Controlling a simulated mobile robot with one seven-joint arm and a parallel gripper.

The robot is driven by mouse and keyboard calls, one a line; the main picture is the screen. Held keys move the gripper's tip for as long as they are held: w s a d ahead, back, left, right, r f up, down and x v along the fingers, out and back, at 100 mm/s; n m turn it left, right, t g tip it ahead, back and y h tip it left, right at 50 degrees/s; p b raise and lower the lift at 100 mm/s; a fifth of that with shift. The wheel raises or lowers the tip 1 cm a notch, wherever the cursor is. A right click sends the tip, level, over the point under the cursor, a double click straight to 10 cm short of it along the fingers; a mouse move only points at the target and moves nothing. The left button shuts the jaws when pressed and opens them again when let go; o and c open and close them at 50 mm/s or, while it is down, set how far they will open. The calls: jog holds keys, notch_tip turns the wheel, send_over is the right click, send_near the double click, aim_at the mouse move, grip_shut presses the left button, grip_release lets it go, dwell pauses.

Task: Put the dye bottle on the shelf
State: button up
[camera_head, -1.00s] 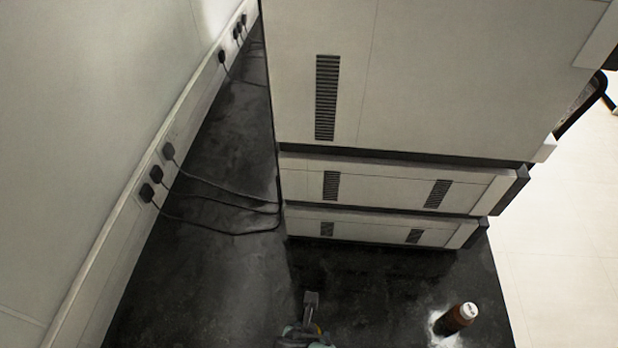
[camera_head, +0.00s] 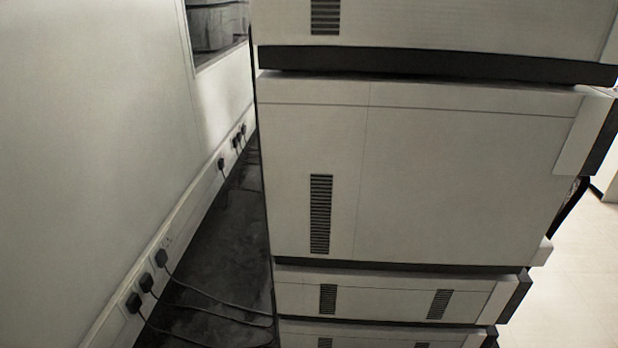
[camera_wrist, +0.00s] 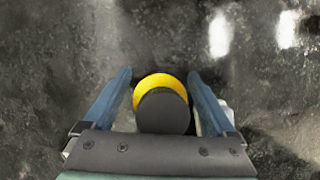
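The wrist view shows the two blue fingers of my gripper (camera_wrist: 160,75), set apart, pointing down over a dark mottled surface. Between them is a round yellow thing (camera_wrist: 158,80) with a dark grey round top; I cannot tell whether it is the dye bottle. Its sides lie close to the fingers, and I cannot tell whether they touch it. The head view now shows neither my gripper nor any bottle. No shelf can be made out for certain in either view.
A tall stack of pale instrument units (camera_head: 460,170) with dark vents fills the middle and right of the head view. Black plugs (camera_head: 147,283) and cables run along the wall trunking at left. The dark bench top (camera_head: 225,235) shows between wall and stack.

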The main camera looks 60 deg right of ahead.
jog(key=p+v, duration=0.1)
jog(key=v, duration=1.1)
